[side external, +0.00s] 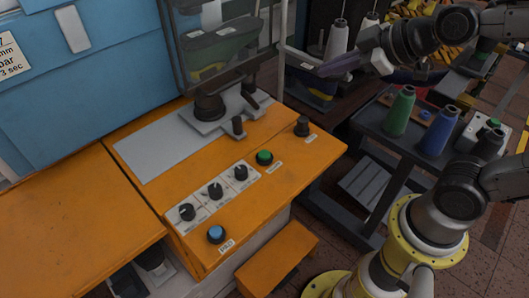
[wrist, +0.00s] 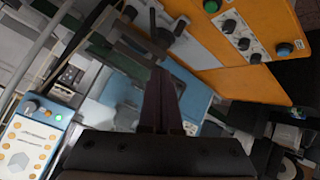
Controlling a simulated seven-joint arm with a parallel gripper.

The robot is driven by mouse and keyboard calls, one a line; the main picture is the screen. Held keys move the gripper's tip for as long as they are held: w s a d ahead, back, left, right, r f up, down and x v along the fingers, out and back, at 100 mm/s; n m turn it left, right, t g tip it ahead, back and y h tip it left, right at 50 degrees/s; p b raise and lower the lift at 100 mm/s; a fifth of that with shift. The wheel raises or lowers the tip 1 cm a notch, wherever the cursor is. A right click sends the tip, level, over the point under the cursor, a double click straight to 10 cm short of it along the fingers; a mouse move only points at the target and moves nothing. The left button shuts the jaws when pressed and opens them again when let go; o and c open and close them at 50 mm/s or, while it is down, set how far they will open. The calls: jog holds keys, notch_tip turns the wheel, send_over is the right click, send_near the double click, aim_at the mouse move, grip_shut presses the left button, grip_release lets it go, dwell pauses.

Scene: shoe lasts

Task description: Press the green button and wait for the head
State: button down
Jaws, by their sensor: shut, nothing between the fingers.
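The green button (side external: 264,157) sits in a dark collar on the orange machine top, beyond a row of dials. In the wrist view the green button (wrist: 211,6) shows at the top edge. My gripper (side external: 323,70) is at the upper right in the side view, raised above and behind the button and well apart from it, fingers pointing left. In the wrist view my gripper (wrist: 161,72) has its dark fingers together with nothing between them. A clear guard (side external: 222,45) stands over a grey fixture (side external: 225,113); I cannot make out the head clearly.
A blue button (side external: 216,234) and several black dials (side external: 215,190) lie near the front. A dark cart (side external: 375,123) carries green (side external: 399,112) and blue (side external: 438,132) thread cones. The orange top at left is clear.

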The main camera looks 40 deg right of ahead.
jog(key=w+a+f+n, duration=0.3)
jog(key=w, duration=0.4)
jog(key=n+g+y, duration=0.1)
jog(key=n, duration=0.1)
send_over(269, 154)
notch_tip(269, 154, down, 10)
jog(key=shift+f, duration=0.15)
jog(key=shift+f, duration=0.1)
jog(key=shift+f, duration=4.3)
jog(key=shift+f, duration=0.1)
jog(key=shift+f, duration=0.3)
